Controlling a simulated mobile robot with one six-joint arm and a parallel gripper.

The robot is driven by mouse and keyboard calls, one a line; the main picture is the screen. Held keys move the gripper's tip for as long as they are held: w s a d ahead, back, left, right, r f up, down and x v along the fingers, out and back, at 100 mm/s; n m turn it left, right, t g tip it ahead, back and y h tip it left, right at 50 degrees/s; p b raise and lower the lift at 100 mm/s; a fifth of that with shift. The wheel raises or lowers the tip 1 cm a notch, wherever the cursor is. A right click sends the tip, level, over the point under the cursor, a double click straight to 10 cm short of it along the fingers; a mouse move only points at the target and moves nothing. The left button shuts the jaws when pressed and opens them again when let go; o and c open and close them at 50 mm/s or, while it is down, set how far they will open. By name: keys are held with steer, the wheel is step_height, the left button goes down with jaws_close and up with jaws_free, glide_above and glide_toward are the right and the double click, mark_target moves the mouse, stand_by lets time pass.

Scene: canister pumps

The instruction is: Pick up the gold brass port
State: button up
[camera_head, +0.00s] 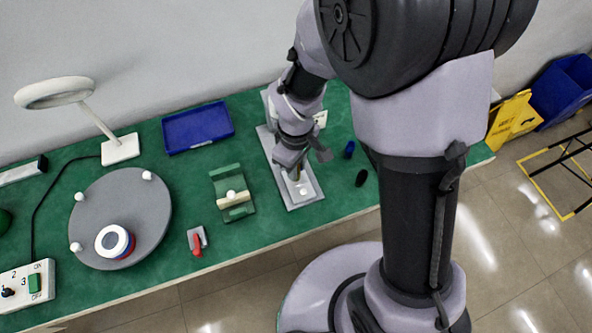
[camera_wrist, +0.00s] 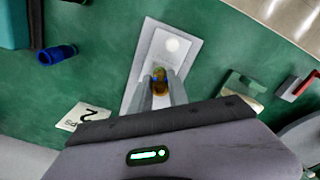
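The gold brass port (camera_wrist: 160,80) shows in the wrist view between the two fingertips of my gripper (camera_wrist: 160,90), and their tips partly hide it. The grey fingers lie close along both its sides. I cannot tell whether they touch it. The port is over the near part of a light grey plate (camera_wrist: 150,55), and I cannot tell if it rests there. In the head view my gripper (camera_head: 296,171) points down over the same plate (camera_head: 305,196), and the port is too small and covered to make out clearly.
A blue cap (camera_head: 349,149) and a black cap (camera_head: 361,177) lie right of the plate. To the left are a green fixture (camera_head: 226,180), a red-handled part (camera_head: 196,247), a blue tray (camera_head: 175,145) and a round grey turntable (camera_head: 105,200).

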jaws_close()
